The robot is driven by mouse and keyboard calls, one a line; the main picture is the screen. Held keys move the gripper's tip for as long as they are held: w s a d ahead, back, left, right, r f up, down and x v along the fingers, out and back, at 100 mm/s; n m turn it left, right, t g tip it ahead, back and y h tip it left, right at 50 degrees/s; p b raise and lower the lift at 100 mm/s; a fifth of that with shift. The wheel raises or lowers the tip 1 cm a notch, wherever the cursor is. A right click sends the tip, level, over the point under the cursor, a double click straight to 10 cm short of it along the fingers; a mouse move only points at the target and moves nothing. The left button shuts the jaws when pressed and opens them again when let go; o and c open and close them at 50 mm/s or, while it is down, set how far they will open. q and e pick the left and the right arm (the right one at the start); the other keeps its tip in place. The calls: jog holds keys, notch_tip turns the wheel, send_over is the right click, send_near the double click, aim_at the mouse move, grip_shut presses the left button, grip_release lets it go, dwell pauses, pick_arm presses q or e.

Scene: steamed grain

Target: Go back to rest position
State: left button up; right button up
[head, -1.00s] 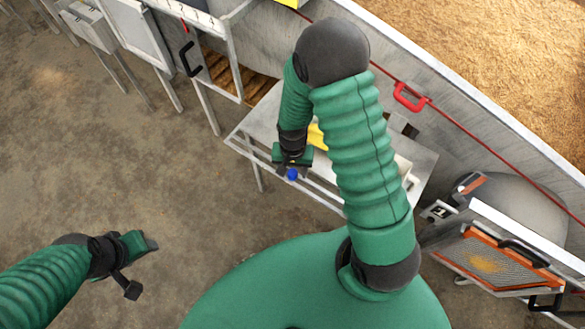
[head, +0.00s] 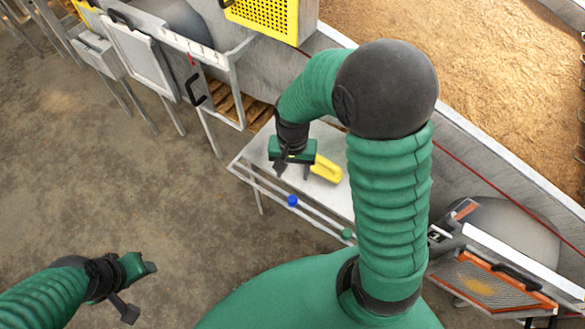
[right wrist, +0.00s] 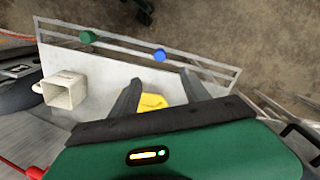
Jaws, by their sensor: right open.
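My right gripper (head: 292,168) is open above the left part of a white metal table in the head view. In the right wrist view its two dark fingers (right wrist: 162,88) are spread with nothing held between them. A yellow object (head: 326,169) lies on the table just right of the gripper. It shows partly in the right wrist view (right wrist: 152,103), beyond the gripper body. My left gripper (head: 142,283) is over the floor at the lower left. Its fingers are too small and angled to tell open from shut.
The table (head: 262,153) has a front rail with a blue knob (head: 292,201) and a green knob (head: 347,234). A white square container (right wrist: 64,90) stands on it. A grain-filled trough (head: 470,75) lies behind. An orange-framed screen (head: 490,284) is at right.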

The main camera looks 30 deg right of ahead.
dwell(0.4)
jog(key=s+a+r+n+t+p, duration=0.1)
jog(key=s+a+r+n+p, duration=0.1)
jog(key=r+n+p, duration=0.2)
jog(key=s+a+r+n+t+p, duration=0.1)
jog(key=r+n+p, duration=0.3)
jog(key=r, duration=0.4)
jog(key=shift+s+a+t+p, duration=0.3)
jog(key=shift+s+a+p, duration=0.05)
jog(key=shift+s+a, duration=0.4)
jog(key=shift+s+r, duration=0.15)
jog(key=shift+a, duration=0.1)
